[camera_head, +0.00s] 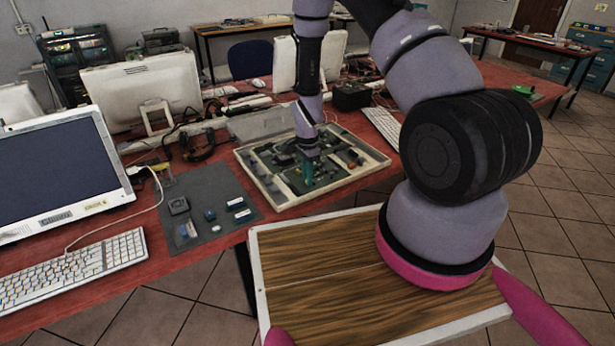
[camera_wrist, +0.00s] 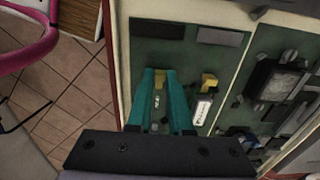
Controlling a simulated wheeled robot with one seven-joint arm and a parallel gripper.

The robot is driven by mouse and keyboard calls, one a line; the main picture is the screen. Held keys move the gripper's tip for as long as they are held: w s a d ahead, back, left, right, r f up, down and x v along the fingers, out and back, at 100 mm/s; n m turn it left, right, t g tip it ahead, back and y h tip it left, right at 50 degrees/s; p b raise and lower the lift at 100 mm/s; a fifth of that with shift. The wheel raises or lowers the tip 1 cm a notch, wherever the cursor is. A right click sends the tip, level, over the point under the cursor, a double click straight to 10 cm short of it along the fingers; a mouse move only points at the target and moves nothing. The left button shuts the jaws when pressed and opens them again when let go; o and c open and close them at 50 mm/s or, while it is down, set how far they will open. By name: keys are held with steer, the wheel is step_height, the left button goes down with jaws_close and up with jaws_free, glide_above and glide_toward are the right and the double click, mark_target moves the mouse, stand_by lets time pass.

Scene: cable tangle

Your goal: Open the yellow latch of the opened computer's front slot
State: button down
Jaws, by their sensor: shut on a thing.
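The opened computer (camera_head: 372,171) lies flat on the red bench as a pale open case with green boards inside. My gripper (camera_head: 308,180) points down into its front part. In the wrist view, the two teal fingers of my gripper (camera_wrist: 159,74) are closed around a small yellow latch (camera_wrist: 159,80). A dark strip with pale marks shows between the fingers below it. A second yellow latch (camera_wrist: 209,79) sits to the right, above a white-labelled module (camera_wrist: 202,108). In the head view the fingers hide the held latch. I cannot tell how far it is tilted.
A grey mat (camera_head: 213,187) with several small parts lies left of the case. A monitor (camera_head: 58,170) and keyboard (camera_head: 75,272) stand further left, with a pale cable between. Dark components (camera_wrist: 274,80) rise inside the case on the right in the wrist view.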

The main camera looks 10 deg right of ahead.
steer(key=shift+s+a, duration=0.25)
steer(key=shift+a, duration=0.55)
steer(key=c, duration=0.8)
jaws_free()
step_height(320, 180, up, 11)
